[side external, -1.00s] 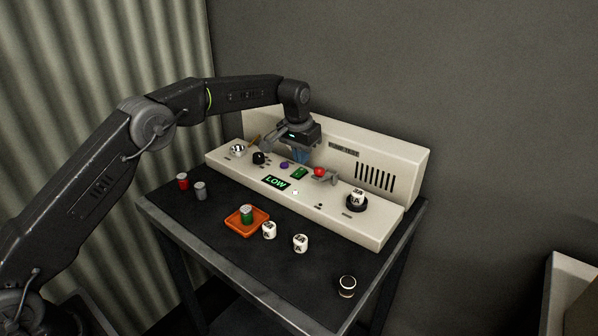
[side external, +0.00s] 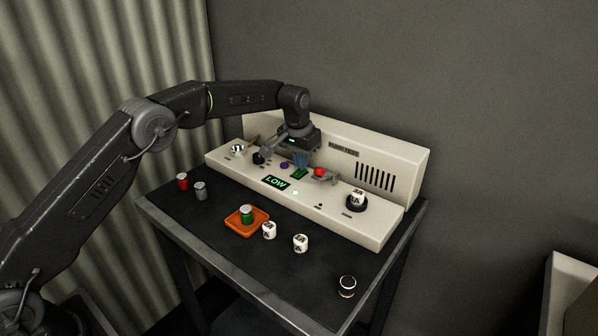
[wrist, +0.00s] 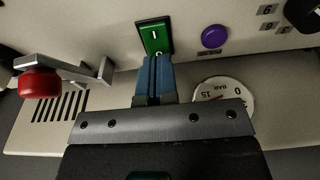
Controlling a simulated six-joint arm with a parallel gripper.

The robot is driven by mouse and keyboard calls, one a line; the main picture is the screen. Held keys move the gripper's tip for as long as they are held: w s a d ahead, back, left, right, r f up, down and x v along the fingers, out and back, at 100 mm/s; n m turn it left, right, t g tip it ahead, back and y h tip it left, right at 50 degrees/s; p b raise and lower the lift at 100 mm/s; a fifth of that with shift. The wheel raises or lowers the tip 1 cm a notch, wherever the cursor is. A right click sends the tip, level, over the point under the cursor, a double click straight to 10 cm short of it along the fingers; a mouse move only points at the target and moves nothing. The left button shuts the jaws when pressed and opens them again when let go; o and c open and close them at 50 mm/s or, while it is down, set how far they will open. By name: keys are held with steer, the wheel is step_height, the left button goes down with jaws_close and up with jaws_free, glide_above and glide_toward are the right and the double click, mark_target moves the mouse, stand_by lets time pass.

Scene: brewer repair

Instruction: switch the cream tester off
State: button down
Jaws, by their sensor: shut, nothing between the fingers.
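The cream tester (side external: 340,205) is a long cream panel with a raised back, standing on the dark table. Its green rocker switch (wrist: 155,36) shows a white I mark at the far end in the wrist view. The switch also shows in the side view (side external: 298,175). My gripper (wrist: 156,58) has its blue fingers shut and empty. The fingertips are at the switch's near end in the wrist view and hide part of that end's mark. I cannot tell whether they touch it.
A red-knobbed lever (wrist: 40,84) stands on one side of the switch and a purple button (wrist: 214,36) on the other. A round gauge (wrist: 224,96) is close to the fingers. An orange tray (side external: 262,229) and several small canisters are on the table.

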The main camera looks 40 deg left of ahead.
steer(key=shift+f, duration=0.65)
steer(key=shift+r, duration=3.55)
